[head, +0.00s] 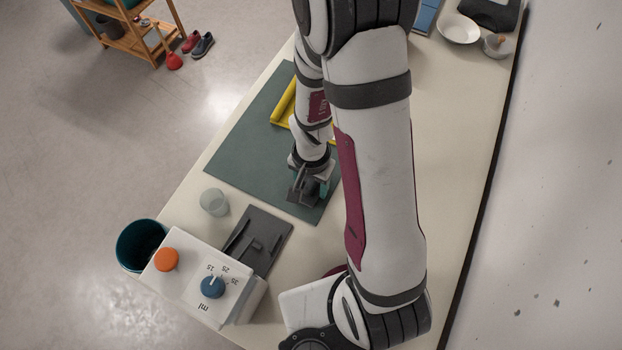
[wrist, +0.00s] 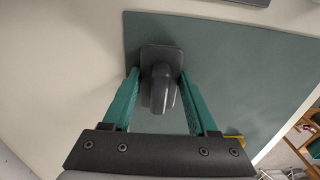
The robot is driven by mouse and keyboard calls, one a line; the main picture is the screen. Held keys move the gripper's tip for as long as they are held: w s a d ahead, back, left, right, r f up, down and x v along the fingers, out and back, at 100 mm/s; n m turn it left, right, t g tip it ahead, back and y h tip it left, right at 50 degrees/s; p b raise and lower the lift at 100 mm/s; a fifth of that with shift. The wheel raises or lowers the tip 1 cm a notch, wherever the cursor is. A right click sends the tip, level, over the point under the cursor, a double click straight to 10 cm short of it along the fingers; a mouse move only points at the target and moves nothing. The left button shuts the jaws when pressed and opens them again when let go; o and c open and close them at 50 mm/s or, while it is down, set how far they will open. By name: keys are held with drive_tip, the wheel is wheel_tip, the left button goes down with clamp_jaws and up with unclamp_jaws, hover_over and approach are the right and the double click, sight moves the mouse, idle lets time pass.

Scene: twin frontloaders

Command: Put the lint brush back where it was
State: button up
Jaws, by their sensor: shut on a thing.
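My gripper (head: 309,190) is over the near right part of the green mat (head: 245,140) in the head view. In the wrist view its two teal fingers (wrist: 160,82) are closed on either side of a dark grey piece with a rounded grip and a flat plate, which I take to be the lint brush (wrist: 160,55). The brush is at the mat's edge in that view. I cannot tell whether it touches the mat. In the head view the brush is mostly hidden by my gripper.
A dark grey plate with raised parts (head: 258,240) lies near the mat, beside a clear cup (head: 214,202). A white dispenser with an orange knob and blue dial (head: 205,283) and a teal bin (head: 140,245) stand nearby. A yellow tray (head: 284,105) lies on the mat.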

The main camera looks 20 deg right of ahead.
sight(312, 185)
drive_tip(key=o, duration=1.3)
drive_tip(key=shift+f, duration=0.1)
wheel_tip(312, 185, up, 13)
drive_tip(key=s+a+r+n+y, duration=0.1)
drive_tip(key=s+a+r+n, duration=0.2)
drive_tip(key=s+r, duration=0.5)
drive_tip(key=s, duration=0.5)
drive_tip(key=shift+s+a+r+y, duration=0.2)
drive_tip(key=shift+s+a+y, duration=0.15)
drive_tip(key=shift+y, duration=0.05)
